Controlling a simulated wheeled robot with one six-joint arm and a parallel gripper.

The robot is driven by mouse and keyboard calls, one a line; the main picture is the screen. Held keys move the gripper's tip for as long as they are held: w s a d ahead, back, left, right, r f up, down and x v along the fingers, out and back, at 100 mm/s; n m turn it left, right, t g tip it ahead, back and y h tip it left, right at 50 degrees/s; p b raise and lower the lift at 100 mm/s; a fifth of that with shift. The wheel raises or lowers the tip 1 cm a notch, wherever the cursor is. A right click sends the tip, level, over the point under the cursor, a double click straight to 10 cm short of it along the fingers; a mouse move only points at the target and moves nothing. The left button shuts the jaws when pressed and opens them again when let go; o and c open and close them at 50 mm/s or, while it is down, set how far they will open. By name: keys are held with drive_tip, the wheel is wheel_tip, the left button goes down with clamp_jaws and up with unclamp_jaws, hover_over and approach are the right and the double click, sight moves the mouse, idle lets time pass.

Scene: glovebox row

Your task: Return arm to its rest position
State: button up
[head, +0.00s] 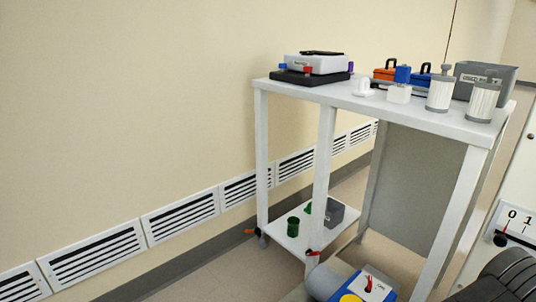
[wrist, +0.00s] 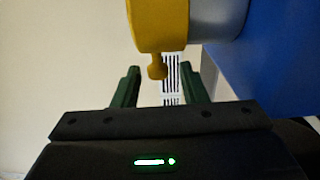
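My gripper (wrist: 158,80) shows in the wrist view as two dark green fingers standing apart, with a clear gap between their tips. Nothing is held between them. The pale wall and a strip of vent show through the gap. A yellow part with a small knob (wrist: 158,66) hangs in front of the fingers from the top of the wrist view, beside a grey cylinder and a blue surface. I cannot tell how far it is from the fingertips. In the head view the gripper cannot be made out.
A white table (head: 390,110) on the right holds a scale (head: 317,64), orange (head: 384,73) and blue cases, white-grey canisters (head: 441,92) and a grey bin (head: 490,75). Its lower shelf holds a green cup (head: 293,226) and a grey box (head: 335,212). Floor at lower left is clear along the vented wall.

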drive_tip(key=p+v, duration=0.3)
drive_tip(key=v, duration=0.9)
drive_tip(key=b+x, duration=0.4)
drive_tip(key=x, duration=0.9)
drive_tip(key=shift+w+a+f, duration=0.1)
drive_tip(key=shift+w+a, duration=0.1)
drive_tip(key=shift+a, duration=0.05)
drive_tip(key=shift+w+d+r+m, duration=0.1)
drive_tip(key=shift+d+r+m, duration=0.05)
drive_tip(key=shift+r+m, duration=0.55)
